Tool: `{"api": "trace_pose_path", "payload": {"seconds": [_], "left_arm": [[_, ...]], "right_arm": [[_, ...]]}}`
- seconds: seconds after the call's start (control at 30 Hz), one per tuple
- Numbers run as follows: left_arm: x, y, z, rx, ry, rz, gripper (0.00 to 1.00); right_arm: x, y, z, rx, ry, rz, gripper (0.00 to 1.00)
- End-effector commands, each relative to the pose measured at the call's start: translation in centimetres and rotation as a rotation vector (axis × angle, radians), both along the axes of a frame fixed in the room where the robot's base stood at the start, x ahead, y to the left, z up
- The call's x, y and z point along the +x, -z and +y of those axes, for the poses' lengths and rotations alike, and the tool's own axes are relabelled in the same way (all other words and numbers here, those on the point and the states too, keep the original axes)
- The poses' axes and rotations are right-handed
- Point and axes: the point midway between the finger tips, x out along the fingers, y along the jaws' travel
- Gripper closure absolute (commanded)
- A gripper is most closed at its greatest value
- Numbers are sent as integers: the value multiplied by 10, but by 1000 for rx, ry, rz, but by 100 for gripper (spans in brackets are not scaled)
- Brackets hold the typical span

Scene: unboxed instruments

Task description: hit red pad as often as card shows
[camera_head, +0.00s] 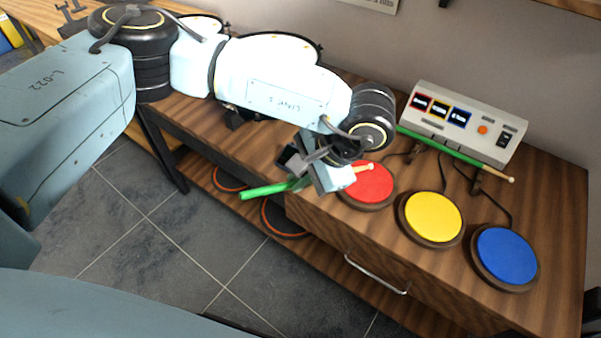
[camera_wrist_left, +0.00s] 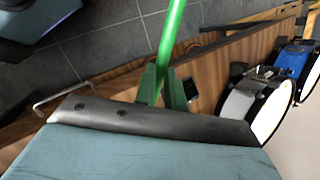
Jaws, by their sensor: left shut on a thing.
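My left gripper (camera_head: 315,172) is shut on a green drumstick (camera_head: 264,190), which also shows in the left wrist view (camera_wrist_left: 173,32). The stick's pale wooden tip lies over the red pad (camera_head: 376,188); I cannot tell whether it touches. The yellow pad (camera_head: 433,217) and blue pad (camera_head: 506,256) sit to the right on the wooden table. Small cards with red (camera_head: 420,102), yellow (camera_head: 439,108) and blue (camera_head: 459,117) borders are on the grey drum module (camera_head: 466,125); their writing is too small to read. My right gripper is out of view.
A second green drumstick (camera_head: 450,150) lies in front of the module. Cables run from the pads toward it. White drums stand behind my left arm; one shows in the left wrist view (camera_wrist_left: 258,112). A drawer handle (camera_head: 376,276) juts from the table's front.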

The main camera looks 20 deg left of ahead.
Motion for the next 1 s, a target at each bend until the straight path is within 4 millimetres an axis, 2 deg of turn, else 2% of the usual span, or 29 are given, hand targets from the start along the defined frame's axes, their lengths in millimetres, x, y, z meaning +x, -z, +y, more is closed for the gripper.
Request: {"api": "trace_pose_path", "payload": {"seconds": [0.57,0.67,0.9,1.0], "left_arm": [[0,3,0,0,0,0,100],[0,11,0,0,0,0,100],[-1,52,0,1,0,0,100],[-1,39,0,1,0,-1,100]], "right_arm": [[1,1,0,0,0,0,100],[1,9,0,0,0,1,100],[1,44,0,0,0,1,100],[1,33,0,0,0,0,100]]}}
